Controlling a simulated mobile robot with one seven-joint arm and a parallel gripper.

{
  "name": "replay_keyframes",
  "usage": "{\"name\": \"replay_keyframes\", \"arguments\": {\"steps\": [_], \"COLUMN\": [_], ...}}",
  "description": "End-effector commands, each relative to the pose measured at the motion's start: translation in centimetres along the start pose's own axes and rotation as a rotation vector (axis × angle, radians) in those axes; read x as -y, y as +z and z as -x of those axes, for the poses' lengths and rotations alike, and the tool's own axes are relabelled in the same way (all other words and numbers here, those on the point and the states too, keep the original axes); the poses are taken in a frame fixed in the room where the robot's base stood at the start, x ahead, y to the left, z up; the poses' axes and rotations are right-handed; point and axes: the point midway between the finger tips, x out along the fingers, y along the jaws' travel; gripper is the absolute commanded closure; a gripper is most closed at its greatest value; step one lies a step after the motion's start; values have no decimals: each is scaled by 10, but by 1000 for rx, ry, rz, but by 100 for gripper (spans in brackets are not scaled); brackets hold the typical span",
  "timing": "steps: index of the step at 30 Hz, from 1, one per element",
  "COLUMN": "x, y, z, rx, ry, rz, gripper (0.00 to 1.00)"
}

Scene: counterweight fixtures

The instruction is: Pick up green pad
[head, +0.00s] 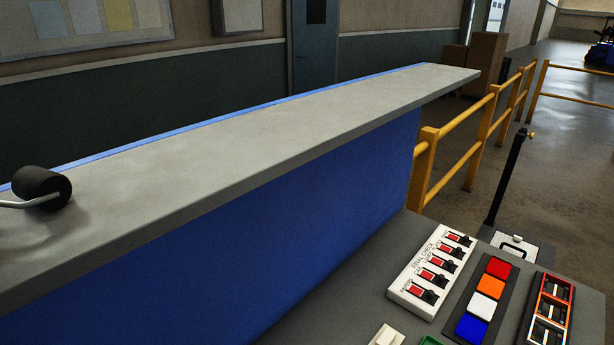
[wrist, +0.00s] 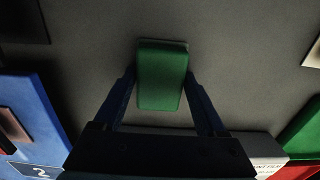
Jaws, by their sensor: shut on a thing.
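The green pad (wrist: 161,82) is a small rounded block in the middle of the wrist view. My gripper (wrist: 162,76) has one dark blue finger on each side of it and is shut on it. The pad's lower end comes close to the gripper's dark body. I cannot tell whether the pad still touches the grey surface (wrist: 225,65) behind it. My gripper does not show in the head view. A green piece (head: 430,341) is cut off at the head view's bottom edge; I cannot tell whether it is the same pad.
In the wrist view, a blue block (wrist: 38,105) is at left and another green block (wrist: 304,130) at right. The head view shows a white switch panel (head: 432,268), coloured square buttons (head: 490,287) and a long grey counter (head: 250,140) with a black roller (head: 42,187).

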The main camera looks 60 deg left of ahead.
Motion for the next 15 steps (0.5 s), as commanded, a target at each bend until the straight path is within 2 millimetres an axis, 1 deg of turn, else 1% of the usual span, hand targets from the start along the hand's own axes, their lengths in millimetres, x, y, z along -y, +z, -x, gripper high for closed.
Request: {"name": "replay_keyframes", "arguments": {"steps": [4, 7, 11, 15], "x": [0, 1, 2, 2], "y": [0, 0, 0, 0], "z": [3, 11, 32, 58], "rx": [0, 1, 3, 3], "ry": [-1, -3, -6, -6], "rz": [0, -1, -1, -1], "gripper": [81, 81, 81, 81]}}
